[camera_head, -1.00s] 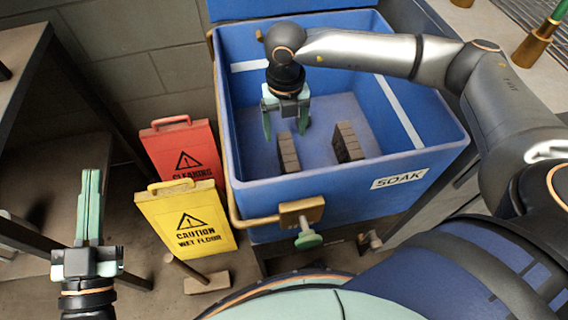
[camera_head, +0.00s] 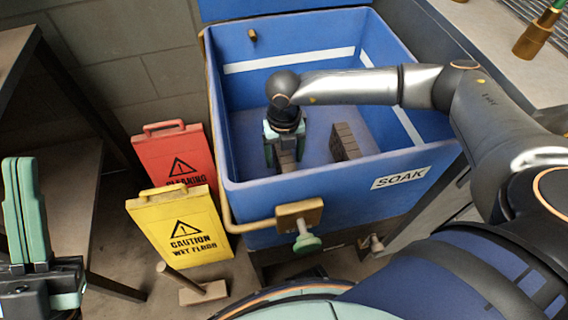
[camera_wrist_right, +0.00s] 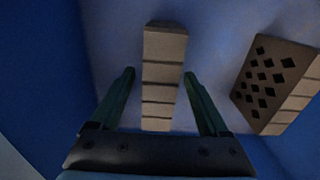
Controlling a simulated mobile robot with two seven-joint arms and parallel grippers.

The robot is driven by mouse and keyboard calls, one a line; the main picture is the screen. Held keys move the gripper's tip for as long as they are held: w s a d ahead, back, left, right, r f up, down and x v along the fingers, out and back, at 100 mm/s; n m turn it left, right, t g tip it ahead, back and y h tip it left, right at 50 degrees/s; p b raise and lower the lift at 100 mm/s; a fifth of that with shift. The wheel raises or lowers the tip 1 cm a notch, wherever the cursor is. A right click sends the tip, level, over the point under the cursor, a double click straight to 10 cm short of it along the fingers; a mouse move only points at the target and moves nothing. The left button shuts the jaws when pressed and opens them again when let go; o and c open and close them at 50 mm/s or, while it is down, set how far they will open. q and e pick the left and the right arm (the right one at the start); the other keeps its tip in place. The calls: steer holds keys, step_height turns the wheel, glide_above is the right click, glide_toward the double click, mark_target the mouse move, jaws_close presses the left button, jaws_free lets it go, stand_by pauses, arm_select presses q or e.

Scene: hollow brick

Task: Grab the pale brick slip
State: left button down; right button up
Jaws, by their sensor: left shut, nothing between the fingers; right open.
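The pale brick slip (camera_wrist_right: 163,75), a narrow bar with cross joints, lies on the floor of the blue tub (camera_head: 300,180). In the right wrist view it runs lengthwise between the two fingers of my right gripper (camera_head: 284,160). That gripper is down inside the tub, open, with a gap between the slip and each finger. In the head view the gripper hides much of the slip. My left gripper (camera_head: 24,205) is shut and empty at the far left, outside the tub.
A hollow brick (camera_wrist_right: 272,85) with diamond-shaped holes stands right of the slip; it also shows in the head view (camera_head: 344,142). The tub walls surround my right gripper. A red sign (camera_head: 172,155) and a yellow wet-floor sign (camera_head: 182,228) stand left of the tub. A mallet-like tool (camera_head: 201,291) lies in front.

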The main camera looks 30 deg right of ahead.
steer(key=shift+f, duration=0.4)
jaws_close()
stand_by(0.4)
steer(key=shift+r, duration=0.1)
